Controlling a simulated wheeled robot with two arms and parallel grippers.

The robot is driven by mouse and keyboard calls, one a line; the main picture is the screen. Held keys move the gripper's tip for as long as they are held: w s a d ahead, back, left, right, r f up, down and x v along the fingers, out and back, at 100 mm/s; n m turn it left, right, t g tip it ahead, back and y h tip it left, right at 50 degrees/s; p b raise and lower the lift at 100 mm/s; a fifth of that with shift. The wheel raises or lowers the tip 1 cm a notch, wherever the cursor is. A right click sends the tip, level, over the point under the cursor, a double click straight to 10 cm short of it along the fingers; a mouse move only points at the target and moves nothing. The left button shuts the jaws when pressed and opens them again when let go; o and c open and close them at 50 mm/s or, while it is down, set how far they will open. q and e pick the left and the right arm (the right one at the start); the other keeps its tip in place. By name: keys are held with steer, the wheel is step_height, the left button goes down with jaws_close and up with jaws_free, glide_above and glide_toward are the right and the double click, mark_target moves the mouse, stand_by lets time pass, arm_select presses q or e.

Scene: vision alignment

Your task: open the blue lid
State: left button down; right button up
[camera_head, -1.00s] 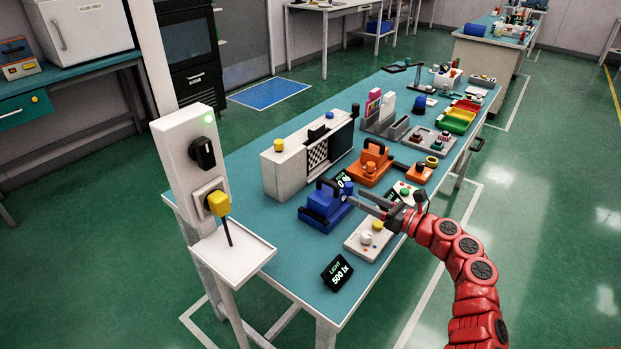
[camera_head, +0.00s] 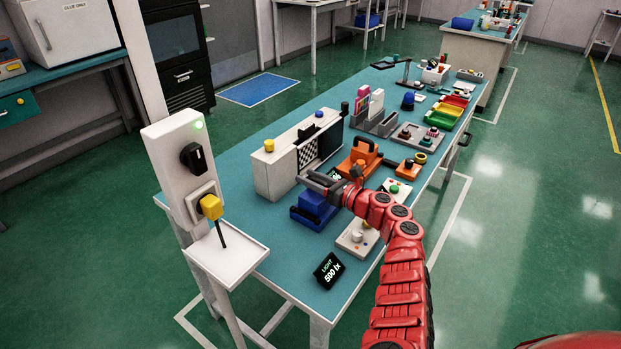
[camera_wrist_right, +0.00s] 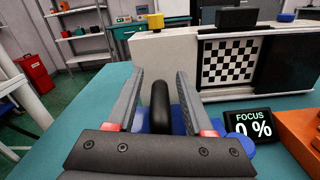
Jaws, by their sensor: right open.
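The blue lid (camera_head: 316,203) sits on a low blue base on the teal table, in front of the white box. My right gripper (camera_head: 317,181) is over it and partly hides it in the head view. In the right wrist view my open right gripper (camera_wrist_right: 158,92) has a finger on each side of the lid's black handle (camera_wrist_right: 160,108). Gaps show between the handle and both fingers. Part of the blue lid (camera_wrist_right: 178,118) shows behind the handle. The lid looks closed. My left gripper is out of view.
A white box with a checkerboard (camera_wrist_right: 230,64) stands behind the lid. A focus display (camera_wrist_right: 248,122) reads 0 %. An orange device (camera_head: 359,158) is beyond the lid, and a white knob panel (camera_head: 357,237) is nearer the front edge. A light display (camera_head: 329,270) reads 500 lx.

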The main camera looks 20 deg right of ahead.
jaws_close()
steer(key=shift+f, duration=0.1)
stand_by(1.2)
